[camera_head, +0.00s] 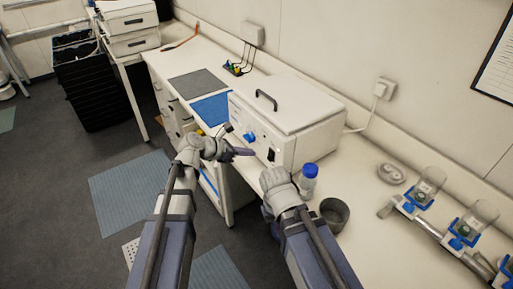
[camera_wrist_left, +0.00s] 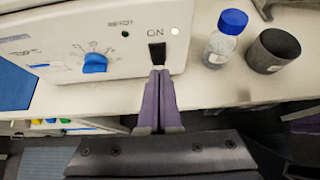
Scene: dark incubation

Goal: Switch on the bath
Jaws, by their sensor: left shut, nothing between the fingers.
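The bath (camera_head: 300,118) is a white box with a black-handled lid on the bench. Its front has a blue dial (camera_wrist_left: 95,63) and a black switch (camera_wrist_left: 156,52) under the word ON. The switch also shows in the head view (camera_head: 271,155). A pale, bright-looking lamp (camera_wrist_left: 175,31) is right of ON, and a dark green one (camera_wrist_left: 125,33) is to the left. My left gripper (camera_head: 250,152) is shut and empty, its tips at the switch's lower edge in the left wrist view (camera_wrist_left: 159,72); contact is unclear. My right gripper (camera_head: 276,182) is near the bench's front edge, fingers hidden.
A blue-capped bottle (camera_head: 308,178) and a dark grey cup (camera_head: 334,215) stand right of the bath, close to my right arm. Blue (camera_head: 211,109) and grey (camera_head: 198,84) mats lie left of it. Clear vessels on blue-clamped holders (camera_head: 425,190) stand far right.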

